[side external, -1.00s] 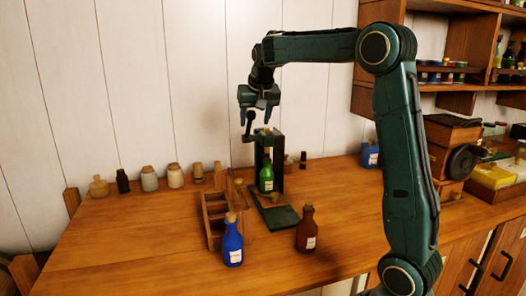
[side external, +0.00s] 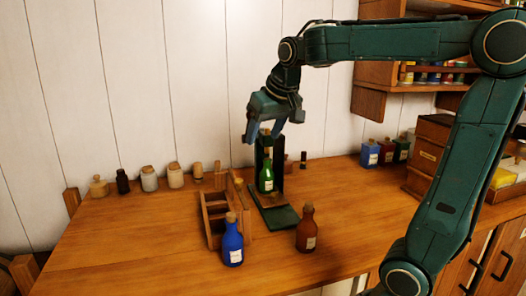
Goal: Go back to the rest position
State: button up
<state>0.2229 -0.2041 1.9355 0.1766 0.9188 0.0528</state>
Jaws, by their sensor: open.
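My gripper (side external: 264,130) is open and empty. It hangs with its fingers pointing down at the top of a dark green stand (side external: 285,217), and it partly covers that top, so I cannot tell whether they touch. A green bottle (side external: 266,180) with a pale label stands upright in the stand.
A wooden rack (side external: 206,226) stands left of the stand. A blue bottle (side external: 232,244) and a brown bottle (side external: 306,230) stand in front. Several jars (side external: 149,179) line the back left. Wall shelves (side external: 381,107) and a wooden cabinet (side external: 428,153) are at right. The table's front left is clear.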

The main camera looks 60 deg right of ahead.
jog(key=s+a+f+n, duration=0.1)
jog(key=s+a+f, duration=0.1)
jog(key=s, duration=0.3)
jog(key=s+a+f+n+y, duration=0.1)
jog(key=s+a+f+n, duration=0.1)
jog(key=s+a, duration=0.3)
jog(key=s+a+f+n+y, duration=0.1)
jog(key=s+a+f+n, duration=0.1)
jog(key=s+a+f, duration=0.2)
jog(key=s, duration=0.2)
jog(key=shift+s+f+t, duration=0.15)
jog(key=shift+s+t, duration=0.15)
